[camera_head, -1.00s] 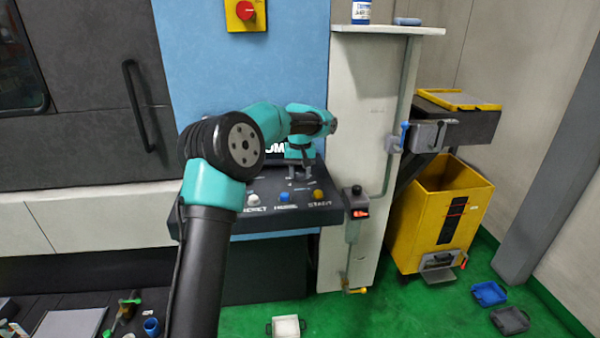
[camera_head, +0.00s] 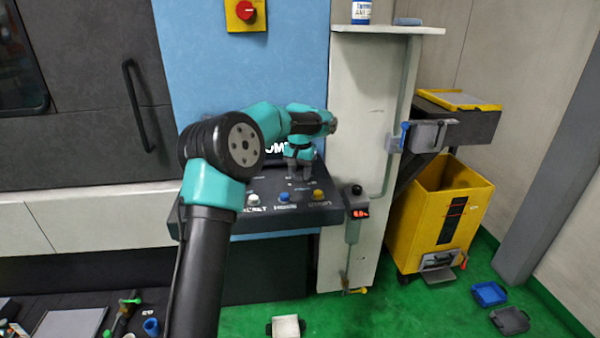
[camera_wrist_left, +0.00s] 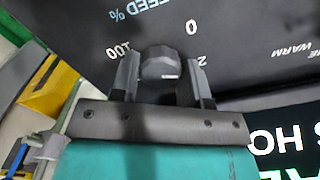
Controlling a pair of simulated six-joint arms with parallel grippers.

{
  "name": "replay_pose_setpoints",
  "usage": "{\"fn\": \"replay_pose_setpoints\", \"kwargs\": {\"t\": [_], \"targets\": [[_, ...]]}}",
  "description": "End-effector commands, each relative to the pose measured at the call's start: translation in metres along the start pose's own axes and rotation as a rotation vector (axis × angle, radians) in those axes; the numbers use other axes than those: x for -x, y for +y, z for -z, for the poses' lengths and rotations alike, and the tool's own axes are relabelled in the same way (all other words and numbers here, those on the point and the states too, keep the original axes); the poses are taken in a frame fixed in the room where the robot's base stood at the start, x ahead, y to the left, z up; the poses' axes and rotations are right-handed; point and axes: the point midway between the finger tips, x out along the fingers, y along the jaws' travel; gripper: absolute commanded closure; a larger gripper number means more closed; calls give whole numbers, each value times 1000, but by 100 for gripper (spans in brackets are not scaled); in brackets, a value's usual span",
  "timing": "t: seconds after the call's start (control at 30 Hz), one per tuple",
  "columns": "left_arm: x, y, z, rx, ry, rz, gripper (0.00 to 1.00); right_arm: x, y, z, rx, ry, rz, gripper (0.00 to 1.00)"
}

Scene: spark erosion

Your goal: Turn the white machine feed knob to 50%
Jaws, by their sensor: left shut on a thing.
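The feed knob (camera_wrist_left: 158,63) is a dark grey, ridged dial with a short white line on its face. It sits on the dark control panel (camera_head: 262,190), beside upside-down lettering "FEED %", "100" and "0" in the left wrist view. My left gripper (camera_head: 300,176) reaches down to the panel from above. Its two fingers (camera_wrist_left: 162,74) stand on either side of the knob and are shut on it. In the head view the fingers and wrist hide the knob. My right gripper is not in view.
White (camera_head: 253,199), blue (camera_head: 285,197) and yellow (camera_head: 318,195) buttons line the panel front, close to my gripper. A pale pillar (camera_head: 350,110) with a small switch box (camera_head: 356,200) stands at right. A yellow bin (camera_head: 425,215) stands beyond it.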

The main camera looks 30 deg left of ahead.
Motion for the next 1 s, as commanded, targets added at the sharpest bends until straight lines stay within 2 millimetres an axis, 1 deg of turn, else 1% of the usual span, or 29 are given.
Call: {"fn": "replay_pose_setpoints", "kwargs": {"t": [1.0], "targets": [[0, 0, 0, -952, 1, 0, 82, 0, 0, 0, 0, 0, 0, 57]]}}
